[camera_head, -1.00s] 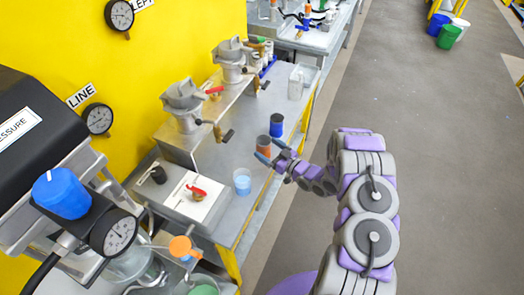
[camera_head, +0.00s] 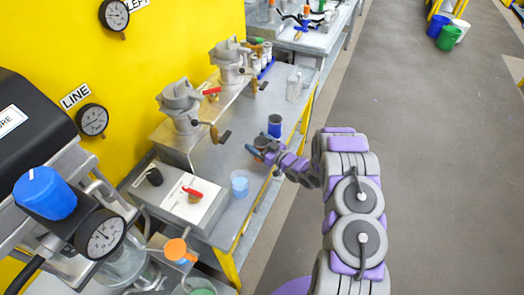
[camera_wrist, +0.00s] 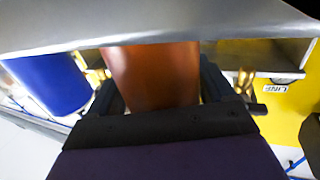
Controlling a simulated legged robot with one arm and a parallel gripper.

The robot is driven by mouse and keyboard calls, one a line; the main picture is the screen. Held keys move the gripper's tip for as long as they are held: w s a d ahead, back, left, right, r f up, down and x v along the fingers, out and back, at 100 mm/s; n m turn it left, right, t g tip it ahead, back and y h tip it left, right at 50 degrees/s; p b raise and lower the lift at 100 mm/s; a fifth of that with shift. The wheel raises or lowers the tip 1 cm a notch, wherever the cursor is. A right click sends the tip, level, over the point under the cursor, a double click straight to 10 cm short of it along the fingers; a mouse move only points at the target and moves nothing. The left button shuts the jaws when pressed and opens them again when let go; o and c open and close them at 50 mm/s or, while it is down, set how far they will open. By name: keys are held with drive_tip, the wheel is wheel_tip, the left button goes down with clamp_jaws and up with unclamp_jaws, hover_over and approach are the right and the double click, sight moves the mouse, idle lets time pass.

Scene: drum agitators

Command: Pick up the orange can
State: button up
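The orange can (camera_head: 262,141) stands on the grey bench, just in front of the blue can (camera_head: 275,125). My gripper (camera_head: 260,151) is at the can, low by the bench top, and hides part of it. In the wrist view the orange can (camera_wrist: 155,75) stands between the two dark fingers of my gripper (camera_wrist: 160,95). The fingers look spread around it, one on each side; firm contact cannot be made out. The blue can (camera_wrist: 48,82) is to the left, outside the fingers.
A clear cup with blue contents (camera_head: 240,184) stands near the bench edge. Grey machines with handles (camera_head: 183,105) stand on a raised shelf. A clear beaker (camera_head: 294,86) is behind. The floor at right is open.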

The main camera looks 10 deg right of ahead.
drive_tip(key=c, duration=0.3)
drive_tip(key=shift+a, duration=0.2)
drive_tip(key=c, duration=0.5)
drive_tip(key=shift+o, duration=0.2)
